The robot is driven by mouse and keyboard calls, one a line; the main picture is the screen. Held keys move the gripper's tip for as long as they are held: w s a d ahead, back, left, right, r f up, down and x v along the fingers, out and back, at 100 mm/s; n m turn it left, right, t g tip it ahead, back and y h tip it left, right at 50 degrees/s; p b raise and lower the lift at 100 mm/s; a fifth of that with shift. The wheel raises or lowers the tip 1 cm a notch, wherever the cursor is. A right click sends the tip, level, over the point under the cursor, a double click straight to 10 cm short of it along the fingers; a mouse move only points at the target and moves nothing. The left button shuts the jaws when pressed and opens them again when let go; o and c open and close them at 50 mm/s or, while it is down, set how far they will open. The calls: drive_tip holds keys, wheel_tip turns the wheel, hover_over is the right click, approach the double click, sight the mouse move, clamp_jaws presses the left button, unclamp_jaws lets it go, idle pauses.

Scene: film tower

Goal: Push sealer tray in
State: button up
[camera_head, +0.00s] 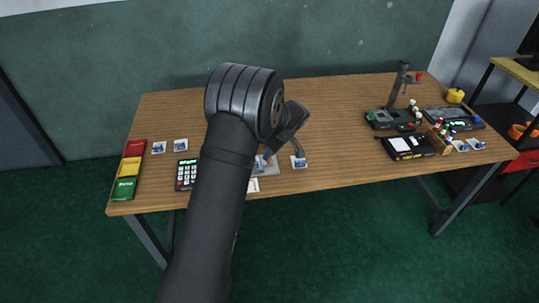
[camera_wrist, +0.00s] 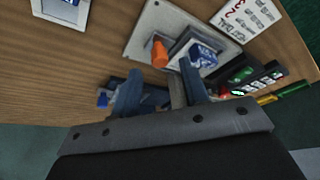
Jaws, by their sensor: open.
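A light grey flat plate (camera_wrist: 143,35), which may be part of the sealer, lies on the table in the wrist view. On it stand an orange piece (camera_wrist: 160,53) and a dark holder with a blue-and-white packet (camera_wrist: 201,56). I cannot tell for sure which part is the tray. In the head view the plate (camera_head: 272,169) is mostly hidden behind my arm. My gripper (camera_wrist: 160,84) is open, its fingers apart at the plate's near edge, with the right fingertip overlapping the packet's holder. Contact cannot be told. My gripper (camera_head: 298,147) also shows in the head view.
A keypad device (camera_head: 186,174) stands left of my arm, beside red, yellow and green blocks (camera_head: 128,168). Small packets (camera_head: 299,162) lie near. A dark item with a blue end (camera_wrist: 103,99) is partly hidden by the left finger. Equipment (camera_head: 410,147) crowds the right; the table's back middle is clear.

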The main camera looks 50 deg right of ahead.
drive_tip(key=shift+x, duration=1.5)
drive_tip(key=shift+c, duration=0.4)
clamp_jaws()
drive_tip(key=shift+w+a, duration=1.4)
drive_tip(key=shift+w, duration=0.05)
drive_tip(key=shift+o, duration=0.4)
unclamp_jaws()
drive_tip(key=shift+a, duration=0.1)
